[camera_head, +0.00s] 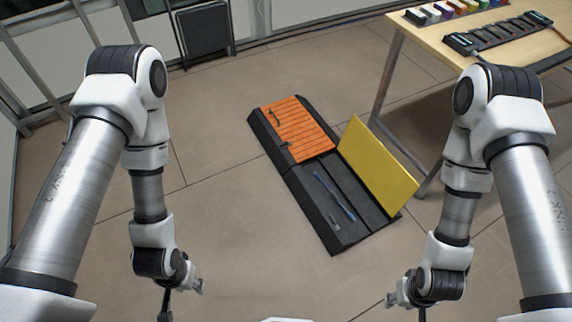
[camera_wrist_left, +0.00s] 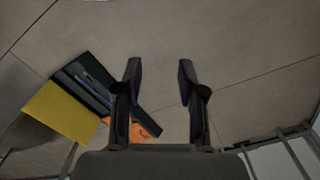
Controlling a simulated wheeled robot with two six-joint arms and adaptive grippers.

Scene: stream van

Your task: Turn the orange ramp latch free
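A long black floor case (camera_head: 333,244) lies on the floor ahead, with an orange slatted ramp panel (camera_head: 300,125) shut over its far half. A small dark handle (camera_head: 275,117) and a small dark latch-like piece (camera_head: 286,143) show on the orange panel; their exact setting is too small to tell. In the left wrist view the orange panel (camera_wrist_left: 148,127) is partly hidden behind a finger. My left gripper (camera_wrist_left: 160,72) is open and empty, well apart from the case. My right gripper (camera_head: 408,303) is low at the right, away from the case; its fingers are unclear.
A yellow lid (camera_head: 378,167) stands raised along the case's right side. A blue rod (camera_head: 335,195) lies in the open near half. A wooden table (camera_head: 430,38) with a dark strip device (camera_head: 500,34) stands at the back right. The floor left of the case is clear.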

